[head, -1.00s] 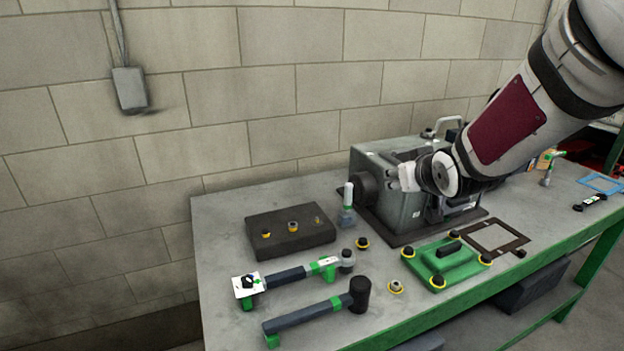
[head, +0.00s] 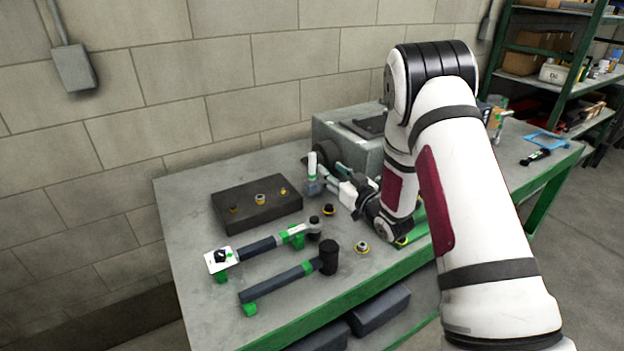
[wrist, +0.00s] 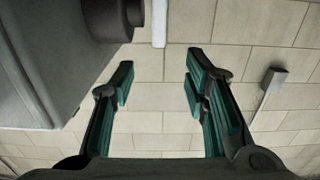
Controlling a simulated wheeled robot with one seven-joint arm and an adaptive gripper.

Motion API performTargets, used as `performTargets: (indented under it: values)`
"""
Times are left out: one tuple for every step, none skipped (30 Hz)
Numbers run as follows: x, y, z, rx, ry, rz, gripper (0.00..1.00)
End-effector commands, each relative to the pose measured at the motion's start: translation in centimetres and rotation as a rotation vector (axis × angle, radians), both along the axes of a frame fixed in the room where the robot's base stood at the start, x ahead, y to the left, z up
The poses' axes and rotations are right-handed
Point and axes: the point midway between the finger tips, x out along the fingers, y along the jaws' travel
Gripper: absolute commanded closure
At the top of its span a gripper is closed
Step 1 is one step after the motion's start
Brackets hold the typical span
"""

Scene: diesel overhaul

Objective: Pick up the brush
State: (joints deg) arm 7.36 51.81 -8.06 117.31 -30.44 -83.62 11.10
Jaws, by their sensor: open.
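The brush (head: 312,172) stands upright on the bench, with a white handle on top and a grey-blue lower part. It is just left of the grey engine housing. In the wrist view its white handle (wrist: 160,22) shows at the top edge, in line with the gap between my fingers; the rest of it is out of that view. My gripper (wrist: 160,77) is open and empty, with its two green-padded fingers apart. In the head view my gripper points left toward the brush and is close to it. Whether the fingertips pass beside the handle is hard to tell.
The grey engine housing (head: 345,143) stands right beside the gripper and also fills the upper left of the wrist view. A dark block (head: 257,203) with small fittings, a torque wrench (head: 262,247), a mallet (head: 328,258) and a ringed nut (head: 362,247) lie nearby.

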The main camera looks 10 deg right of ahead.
Motion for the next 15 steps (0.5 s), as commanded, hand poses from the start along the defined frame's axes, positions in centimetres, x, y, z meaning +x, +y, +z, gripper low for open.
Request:
performTargets:
  values:
    - [1.0,0.5,0.0,0.0,-0.003,0.003,0.58]
    - [1.6,0.7,0.0,-0.001,-0.003,0.003,0.58]
    - [2.4,0.9,0.0,-0.001,-0.003,0.003,0.58]
    - [2.9,1.1,0.0,-0.001,-0.003,0.002,0.58]
    - [3.4,1.2,0.1,0.0,-0.002,0.002,0.58]
    - [4.0,1.4,0.0,-0.001,-0.001,0.002,0.58]
    - [4.5,1.5,0.0,-0.002,-0.002,0.001,0.58]
    - [4.8,1.7,0.0,-0.002,-0.002,0.001,0.58]
    - [5.3,1.8,0.0,-0.002,-0.001,0.0,0.58]
    - [5.5,1.8,0.0,-0.002,-0.001,0.0,0.58]
    - [5.7,1.9,0.0,-0.001,0.001,0.0,0.58]
    - [5.9,1.9,0.0,0.0,0.001,-0.001,0.58]
    - [6.0,2.0,0.0,0.0,0.0,-0.001,0.58]
    - [6.2,2.0,0.0,0.0,0.0,0.0,0.58]
    - [6.4,2.1,0.0,-0.001,0.0,0.0,0.58]
